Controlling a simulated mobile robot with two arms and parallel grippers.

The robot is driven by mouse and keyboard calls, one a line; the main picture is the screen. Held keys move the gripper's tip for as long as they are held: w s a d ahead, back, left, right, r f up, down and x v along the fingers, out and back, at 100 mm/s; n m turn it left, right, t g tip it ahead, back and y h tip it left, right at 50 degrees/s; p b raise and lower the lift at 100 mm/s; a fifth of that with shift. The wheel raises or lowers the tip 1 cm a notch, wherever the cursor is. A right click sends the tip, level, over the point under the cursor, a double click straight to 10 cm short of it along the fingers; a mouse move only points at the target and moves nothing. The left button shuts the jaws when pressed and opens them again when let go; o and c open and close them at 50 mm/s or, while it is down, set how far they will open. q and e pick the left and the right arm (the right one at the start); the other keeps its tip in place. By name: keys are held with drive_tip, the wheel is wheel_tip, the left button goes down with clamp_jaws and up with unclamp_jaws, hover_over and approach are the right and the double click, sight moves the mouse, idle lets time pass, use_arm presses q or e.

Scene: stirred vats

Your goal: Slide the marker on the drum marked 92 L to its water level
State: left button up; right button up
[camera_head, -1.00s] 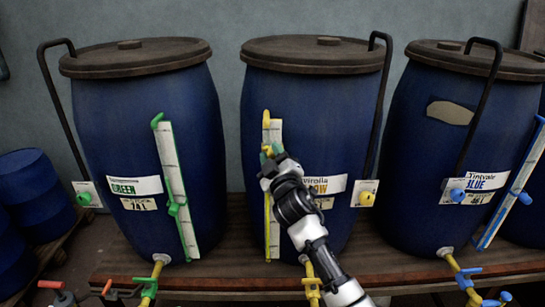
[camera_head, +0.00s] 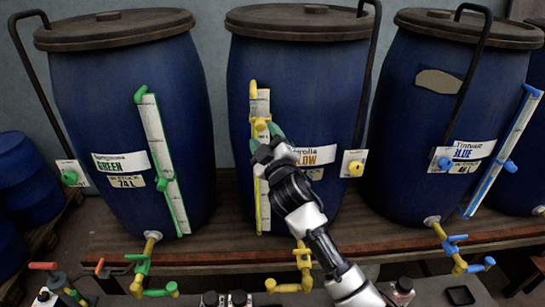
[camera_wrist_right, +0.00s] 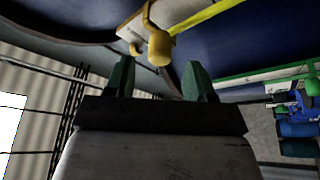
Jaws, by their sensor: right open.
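The middle blue drum (camera_head: 300,90) bears a label of which "LOW" shows; its volume plate is hidden behind my right arm, so 92 L cannot be read. A white gauge strip with yellow fittings (camera_head: 264,205) runs down its front. The yellow marker (camera_head: 260,127) sits on the upper part of the strip. My right gripper (camera_head: 272,136) is open, its green fingertips close beside the marker; contact cannot be told. In the right wrist view, a yellow gauge part (camera_wrist_right: 158,48) lies just beyond the open fingers (camera_wrist_right: 158,80). The water level is not readable. My left gripper is not in view.
The green-labelled drum (camera_head: 130,85) marked 74 L stands left, and the blue-labelled drum (camera_head: 455,80) stands right. All stand on a wooden bench (camera_head: 390,225). A yellow valve (camera_head: 302,262) juts out below the middle drum. A black handle (camera_head: 366,90) rises at its right.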

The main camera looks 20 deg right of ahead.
drive_tip(key=b+v, duration=0.1)
drive_tip(key=v, duration=0.5)
drive_tip(key=shift+s+b, duration=0.25)
drive_tip(key=shift+b, duration=0.05)
wheel_tip(320, 180, down, 34)
drive_tip(key=s+d+m+g+b, duration=0.1)
drive_tip(key=s+d+m+g, duration=0.15)
drive_tip(key=g, duration=0.55)
drive_tip(key=s+f+m+g, duration=0.1)
drive_tip(key=s+f+g, duration=0.2)
drive_tip(key=s+f, duration=0.55)
drive_tip(key=s+f+g, duration=0.2)
drive_tip(key=s+f, duration=0.4)
drive_tip(key=f, duration=0.6)
drive_tip(key=s+f+m+g, duration=0.1)
drive_tip(key=s+f, duration=0.4)
drive_tip(key=s, duration=0.6)
drive_tip(key=s+d+f+m+g+b, duration=0.1)
drive_tip(key=s+f+g, duration=0.2)
drive_tip(key=s, duration=0.8)
drive_tip(key=s+f+m+g+b, duration=0.1)
drive_tip(key=s+f+g, duration=0.2)
drive_tip(key=s+f, duration=0.4)
drive_tip(key=s, duration=0.4)
drive_tip(key=shift+s+d+f, duration=0.25)
drive_tip(key=shift+s+f, duration=0.05)
drive_tip(key=shift+f, duration=0.1)
